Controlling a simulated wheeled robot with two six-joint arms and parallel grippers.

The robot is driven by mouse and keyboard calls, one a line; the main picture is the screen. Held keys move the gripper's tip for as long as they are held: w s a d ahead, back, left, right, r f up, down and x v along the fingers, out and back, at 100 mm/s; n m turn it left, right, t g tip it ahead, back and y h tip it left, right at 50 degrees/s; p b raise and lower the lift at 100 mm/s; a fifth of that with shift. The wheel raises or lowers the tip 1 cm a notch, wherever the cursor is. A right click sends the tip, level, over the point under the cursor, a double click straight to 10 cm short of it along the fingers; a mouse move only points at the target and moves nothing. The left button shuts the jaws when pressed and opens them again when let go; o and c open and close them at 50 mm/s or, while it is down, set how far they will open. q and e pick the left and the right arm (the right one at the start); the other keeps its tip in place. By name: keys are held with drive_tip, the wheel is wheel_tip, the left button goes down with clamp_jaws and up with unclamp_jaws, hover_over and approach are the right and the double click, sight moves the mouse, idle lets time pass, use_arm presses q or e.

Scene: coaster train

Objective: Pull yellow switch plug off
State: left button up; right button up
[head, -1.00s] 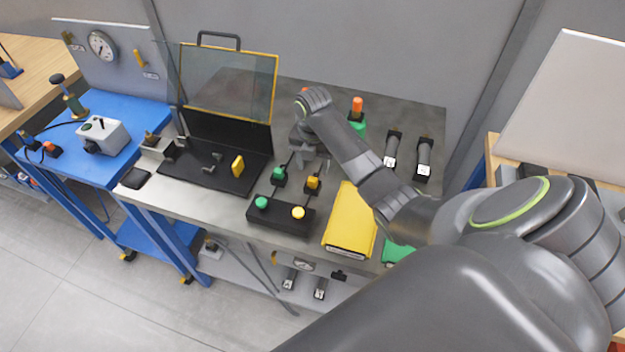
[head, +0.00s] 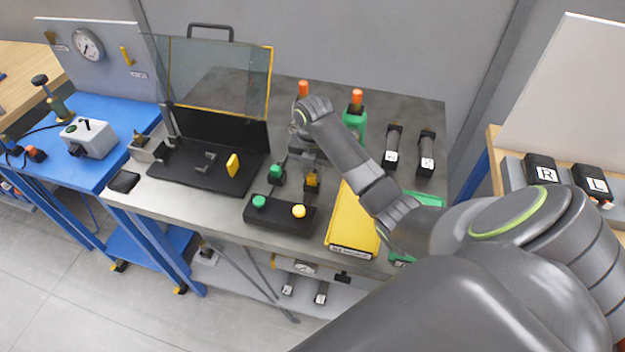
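The yellow switch plug (head: 312,180) is a small yellow piece on a black base, behind the yellow button of the black button box (head: 280,216). A green switch plug (head: 277,171) stands just left of it. My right gripper (head: 309,166) points down right over the yellow plug, with its fingertips at or very near the plug's top. The fingers partly cover the plug, and I cannot tell whether they touch it or how wide they are. My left gripper is not in view.
A yellow booklet (head: 351,225) lies right of the box. A black tray (head: 208,165) with an open clear lid stands left. Green bottles with orange tops (head: 355,112) and two black labelled pieces (head: 394,150) stand behind. Bare grey tabletop (head: 180,201) shows at the front left.

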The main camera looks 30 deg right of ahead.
sight(313, 174)
drive_tip(key=c, duration=0.5)
drive_tip(key=shift+o, duration=0.2)
drive_tip(key=shift+w+r, duration=0.1)
drive_tip(key=shift+r, duration=0.4)
clamp_jaws()
wheel_tip(313, 174, up, 9)
drive_tip(key=p, duration=0.7)
